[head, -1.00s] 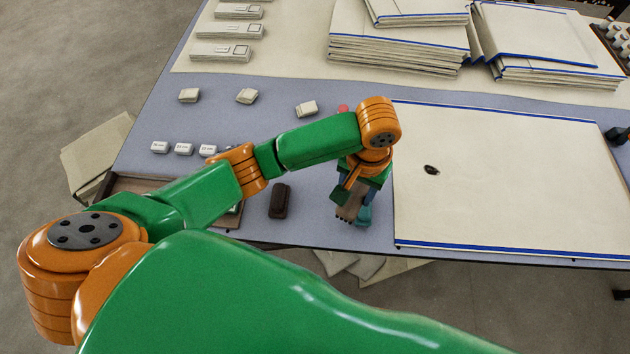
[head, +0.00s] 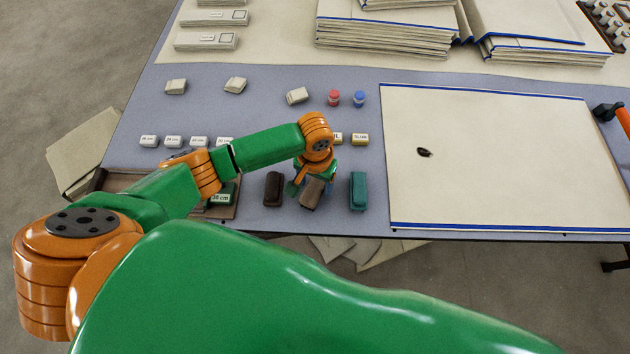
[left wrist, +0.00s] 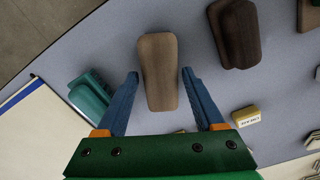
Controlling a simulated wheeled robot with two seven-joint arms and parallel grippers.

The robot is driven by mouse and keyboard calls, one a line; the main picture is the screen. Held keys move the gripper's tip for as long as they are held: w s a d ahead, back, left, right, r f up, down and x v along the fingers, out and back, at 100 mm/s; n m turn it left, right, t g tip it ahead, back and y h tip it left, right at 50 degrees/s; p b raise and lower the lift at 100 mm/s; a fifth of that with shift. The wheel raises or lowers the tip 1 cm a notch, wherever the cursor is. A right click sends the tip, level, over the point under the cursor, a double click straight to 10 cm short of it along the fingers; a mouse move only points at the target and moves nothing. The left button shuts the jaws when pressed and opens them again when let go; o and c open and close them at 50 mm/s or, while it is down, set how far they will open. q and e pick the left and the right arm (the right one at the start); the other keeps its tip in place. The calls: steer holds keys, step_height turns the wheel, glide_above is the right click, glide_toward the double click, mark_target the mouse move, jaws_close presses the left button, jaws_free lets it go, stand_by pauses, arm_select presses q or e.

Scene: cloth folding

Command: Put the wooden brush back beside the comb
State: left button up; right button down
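A light brown wooden block (head: 312,193), which I take for the wooden brush, is near the table's front edge. My left gripper (head: 307,186) is over it. In the left wrist view the brush (left wrist: 158,60) is between the two blue fingers, with a gap on each side, so the gripper (left wrist: 161,73) is open. A dark brown rounded block (head: 273,188) lies to its left and a teal block (head: 358,191) to its right. I cannot tell which of these is the comb. My right gripper is not in view.
A large cream cloth (head: 500,150) with a dark spot lies to the right. Red (head: 334,97) and blue (head: 359,98) pots stand behind the gripper. A shallow brown tray (head: 118,181) is at the left, partly under my arm. The front table edge is close.

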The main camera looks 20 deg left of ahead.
mark_target(315, 186)
arm_select(q)
steer(key=shift+o, duration=0.4)
steer(key=shift+r, duration=0.15)
step_height(315, 186, up, 12)
steer(key=p, duration=0.1)
steer(key=shift+p, duration=0.4)
